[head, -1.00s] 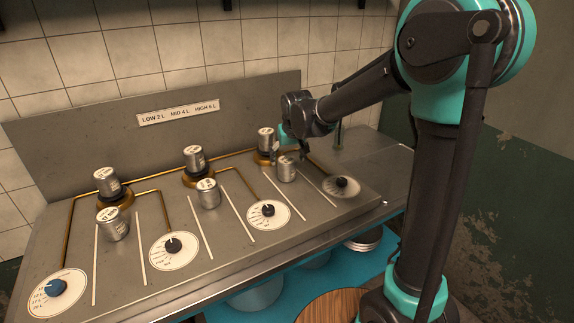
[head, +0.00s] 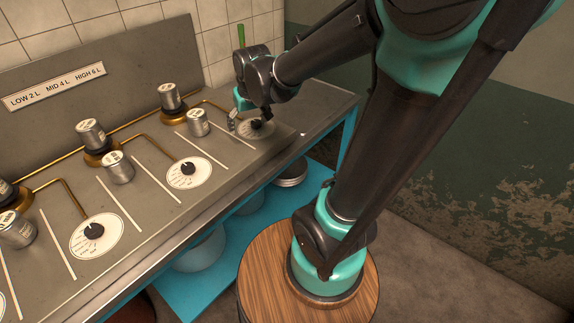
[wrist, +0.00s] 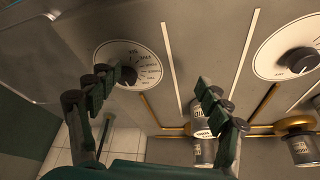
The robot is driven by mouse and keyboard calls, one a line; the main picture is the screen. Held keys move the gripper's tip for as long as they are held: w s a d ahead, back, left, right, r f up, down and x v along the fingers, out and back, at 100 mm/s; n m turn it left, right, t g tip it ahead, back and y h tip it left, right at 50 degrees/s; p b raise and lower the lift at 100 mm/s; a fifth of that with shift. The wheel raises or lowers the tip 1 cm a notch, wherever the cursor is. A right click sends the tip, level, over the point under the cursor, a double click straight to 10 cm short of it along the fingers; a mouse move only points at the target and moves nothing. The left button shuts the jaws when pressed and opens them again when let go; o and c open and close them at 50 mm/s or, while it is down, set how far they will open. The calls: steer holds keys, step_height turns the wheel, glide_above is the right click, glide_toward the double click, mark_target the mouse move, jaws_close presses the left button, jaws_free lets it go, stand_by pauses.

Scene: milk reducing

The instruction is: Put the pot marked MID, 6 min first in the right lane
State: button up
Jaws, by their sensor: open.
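In the head view a small metal pot (head: 198,122) stands at the front of the right lane, with a second pot (head: 171,97) behind it. The middle lane has a front pot (head: 118,167) and a back pot (head: 90,133) on a brass burner. The left lane has a front pot (head: 16,228) and a back pot partly cut off. I cannot read which is marked MID, 6 min. My gripper (head: 245,118) is over the right dial (head: 256,127), right of the right front pot. In the wrist view my gripper (wrist: 160,93) is open and empty.
The sign (head: 55,87) reads LOW 2 L, MID 4 L, HIGH 6 L. White strips divide the counter, and brass pipes run behind. More dials (head: 188,173) sit along the front. A green upright item (head: 240,35) stands behind my gripper. The counter's right end is bare.

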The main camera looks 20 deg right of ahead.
steer(key=s+d+f+m, duration=0.1)
steer(key=s+d+f, duration=0.3)
steer(key=s, duration=0.3)
steer(key=s+d+f+m, duration=0.1)
steer(key=s+d+f, duration=0.4)
steer(key=s, duration=0.2)
steer(key=shift+s+d+f+h, duration=0.2)
steer(key=shift+d+h, duration=0.2)
